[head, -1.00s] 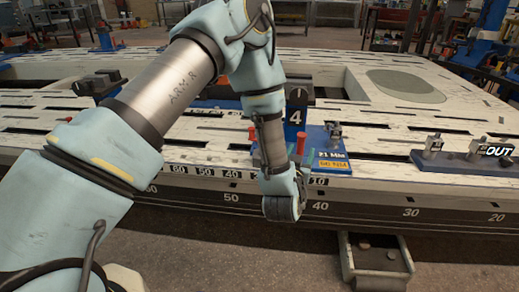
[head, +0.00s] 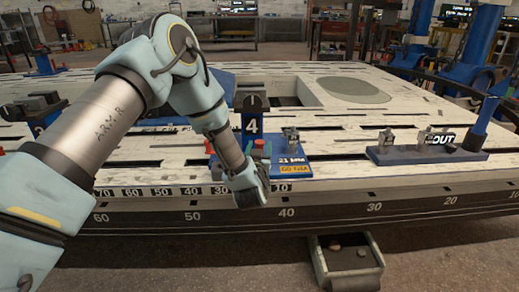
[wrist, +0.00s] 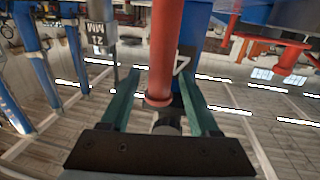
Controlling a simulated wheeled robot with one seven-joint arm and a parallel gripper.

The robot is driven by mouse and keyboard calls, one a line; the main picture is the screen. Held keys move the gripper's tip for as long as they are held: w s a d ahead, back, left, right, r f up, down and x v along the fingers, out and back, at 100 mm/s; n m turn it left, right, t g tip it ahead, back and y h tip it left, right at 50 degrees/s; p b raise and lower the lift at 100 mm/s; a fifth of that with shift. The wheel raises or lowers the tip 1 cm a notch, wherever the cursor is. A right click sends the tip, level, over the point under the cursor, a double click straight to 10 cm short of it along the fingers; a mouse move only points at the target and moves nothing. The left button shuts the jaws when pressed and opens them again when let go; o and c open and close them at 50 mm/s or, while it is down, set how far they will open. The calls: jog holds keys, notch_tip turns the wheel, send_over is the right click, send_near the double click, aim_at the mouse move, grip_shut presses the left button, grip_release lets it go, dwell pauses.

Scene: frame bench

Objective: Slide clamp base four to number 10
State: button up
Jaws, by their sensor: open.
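Clamp base four (head: 290,172) is a blue plate on the near edge of the pale slotted bench. It has an upright blue post marked 4 (head: 251,125) and a 21 mm label. A number strip runs along the bench edge; its 10 mark (head: 283,188) lies just below the base's front edge. The arm hides part of the base's left side.
A second blue base marked OUT (head: 400,155) stands to the right on the bench. A dark clamp (head: 35,104) is at the far left. A grey open drawer or bin (head: 345,262) sits below the bench front. Bench surface between the two bases is clear.

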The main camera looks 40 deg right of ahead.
jog(key=shift+d, duration=0.1)
grip_shut()
dwell(0.5)
dwell(0.9)
